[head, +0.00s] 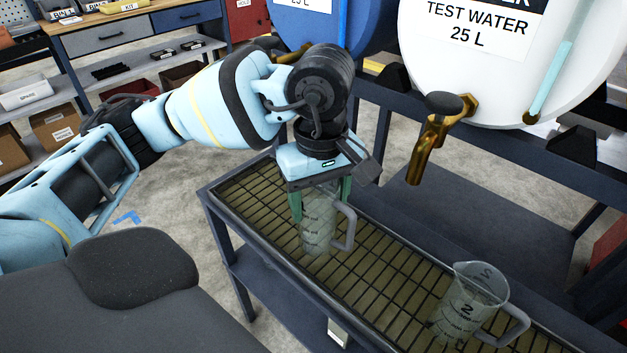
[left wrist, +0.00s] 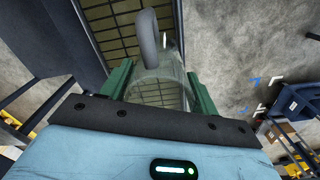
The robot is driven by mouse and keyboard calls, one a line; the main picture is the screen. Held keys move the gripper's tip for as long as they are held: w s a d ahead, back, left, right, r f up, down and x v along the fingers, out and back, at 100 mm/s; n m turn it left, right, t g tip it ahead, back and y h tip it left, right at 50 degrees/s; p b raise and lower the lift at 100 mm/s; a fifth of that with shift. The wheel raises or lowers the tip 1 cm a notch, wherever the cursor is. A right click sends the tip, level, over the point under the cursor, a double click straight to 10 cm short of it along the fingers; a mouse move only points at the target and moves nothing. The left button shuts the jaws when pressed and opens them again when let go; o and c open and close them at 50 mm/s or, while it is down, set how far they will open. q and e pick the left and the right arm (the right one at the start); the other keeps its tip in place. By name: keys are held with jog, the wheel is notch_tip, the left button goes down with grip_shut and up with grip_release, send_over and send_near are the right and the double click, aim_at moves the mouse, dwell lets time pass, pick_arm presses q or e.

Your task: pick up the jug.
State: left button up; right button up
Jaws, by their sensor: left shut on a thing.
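A clear measuring jug with a grey handle (head: 317,222) is upright at the left part of the trolley's grated tray (head: 377,297). My left gripper (head: 321,200) comes down on it from above, its green fingers on either side of the jug, shut on it. In the left wrist view the jug (left wrist: 158,82) shows between the two green fingers (left wrist: 160,92), with its handle pointing away. I cannot tell whether its base touches the grate. A second clear jug (head: 468,303), marked 2, stands on the tray at the right. My right gripper is not in view.
A white tank (head: 480,75) labelled TEST WATER 25 L, with a brass tap (head: 432,145), hangs over the tray's far side. A blue tank (head: 335,22) is behind my arm. A workbench with shelves (head: 130,65) stands at the back left.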

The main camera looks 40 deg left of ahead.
aim_at(310, 225)
pick_arm(q)
jog(key=s+d, duration=0.6)
jog(key=d, duration=0.1)
jog(key=shift+r, duration=0.45)
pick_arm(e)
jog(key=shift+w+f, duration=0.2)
